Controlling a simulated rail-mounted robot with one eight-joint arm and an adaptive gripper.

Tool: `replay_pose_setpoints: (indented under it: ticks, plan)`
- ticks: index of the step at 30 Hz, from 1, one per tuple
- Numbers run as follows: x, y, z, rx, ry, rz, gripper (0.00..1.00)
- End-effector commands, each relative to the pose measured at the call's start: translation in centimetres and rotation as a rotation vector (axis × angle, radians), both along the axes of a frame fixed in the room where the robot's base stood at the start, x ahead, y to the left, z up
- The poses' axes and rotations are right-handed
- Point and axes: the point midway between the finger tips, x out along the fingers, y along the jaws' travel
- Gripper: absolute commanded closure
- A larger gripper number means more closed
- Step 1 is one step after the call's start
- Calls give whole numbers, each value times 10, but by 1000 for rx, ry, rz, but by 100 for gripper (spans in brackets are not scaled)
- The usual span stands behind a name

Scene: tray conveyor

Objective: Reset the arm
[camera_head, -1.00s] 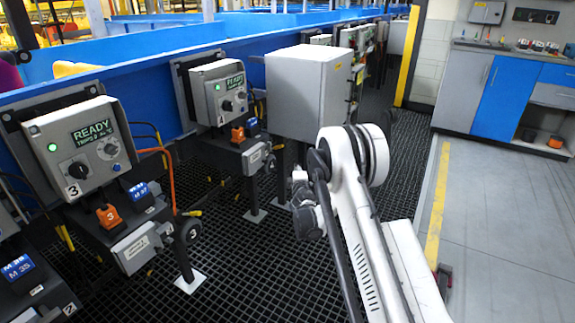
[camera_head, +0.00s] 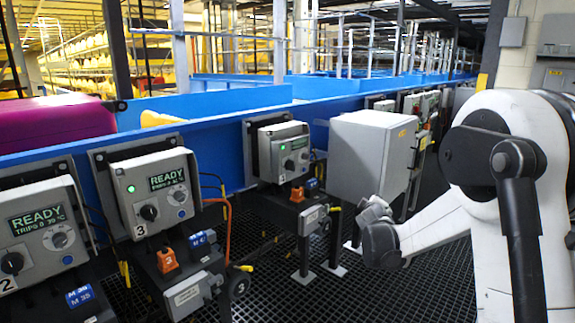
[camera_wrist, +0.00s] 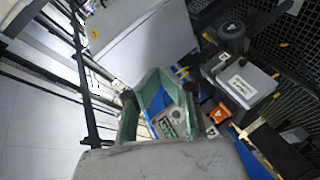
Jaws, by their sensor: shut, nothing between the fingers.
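In the wrist view my gripper (camera_wrist: 155,80) shows at the lower middle, with its green-grey fingers closed to a point and nothing held between them. A control box with a green display shows behind the fingers, partly hidden by them. In the head view my white arm fills the right side. Its dark-jointed wrist end reaches left, in front of the grey cabinet (camera_head: 362,155). The fingertips cannot be made out there. No contact between the arm and the cabinet is visible.
Control boxes stand along the blue conveyor wall (camera_head: 225,135), including the station 3 box (camera_head: 155,192) and a farther one (camera_head: 284,152). The nearest box (camera_head: 42,235) is at far left. A magenta item (camera_head: 58,122) lies behind the wall. Black grating (camera_head: 350,295) covers the floor.

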Motion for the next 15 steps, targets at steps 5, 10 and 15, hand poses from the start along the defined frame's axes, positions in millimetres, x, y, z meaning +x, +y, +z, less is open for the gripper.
replay_pose_setpoints:
  ticks: [5,10,15]
  plan:
    - [-45,3,36,113,33,-46,100]
    - [-91,7,60,221,66,-89,100]
    - [-140,12,78,329,103,-132,100]
